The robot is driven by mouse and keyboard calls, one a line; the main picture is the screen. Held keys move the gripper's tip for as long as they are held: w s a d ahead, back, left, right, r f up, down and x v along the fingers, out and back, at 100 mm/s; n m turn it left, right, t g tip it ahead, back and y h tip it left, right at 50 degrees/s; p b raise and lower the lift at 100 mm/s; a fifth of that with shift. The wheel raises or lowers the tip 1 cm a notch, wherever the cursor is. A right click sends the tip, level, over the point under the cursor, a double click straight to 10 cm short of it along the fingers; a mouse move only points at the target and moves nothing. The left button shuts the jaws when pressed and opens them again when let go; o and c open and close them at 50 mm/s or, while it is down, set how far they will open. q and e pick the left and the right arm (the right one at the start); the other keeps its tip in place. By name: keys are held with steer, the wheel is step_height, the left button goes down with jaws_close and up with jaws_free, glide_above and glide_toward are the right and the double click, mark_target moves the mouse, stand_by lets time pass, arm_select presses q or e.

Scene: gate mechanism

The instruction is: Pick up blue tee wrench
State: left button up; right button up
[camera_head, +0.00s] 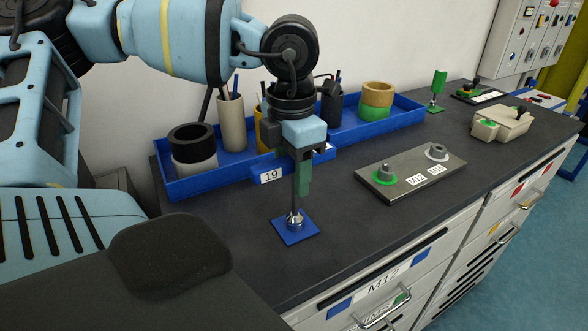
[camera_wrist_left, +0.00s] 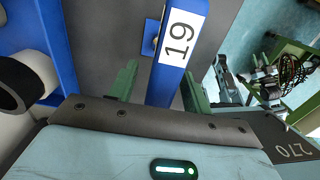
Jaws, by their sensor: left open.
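The blue tee wrench stands upright in a small blue square base (camera_head: 285,237) near the bench's front edge. Its blue crossbar (camera_head: 264,179) carries a white label reading 19, and its metal shaft drops into the base. My left gripper (camera_head: 301,168) is above the base, pointing down at the crossbar, with one green finger showing in front. In the left wrist view, the blue tee wrench (camera_wrist_left: 162,88) passes between the two green fingers of my left gripper (camera_wrist_left: 158,74), with gaps on both sides. The gripper is open. My right gripper is out of view.
A long blue tray (camera_head: 175,186) behind the wrench holds cups and rings. A metal plate (camera_head: 400,187) with two fittings lies to the right. A green tool (camera_head: 438,84) stands farther back. The bench top between the wrench and plate is clear.

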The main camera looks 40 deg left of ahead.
arm_select(q)
jaws_close()
stand_by(0.3)
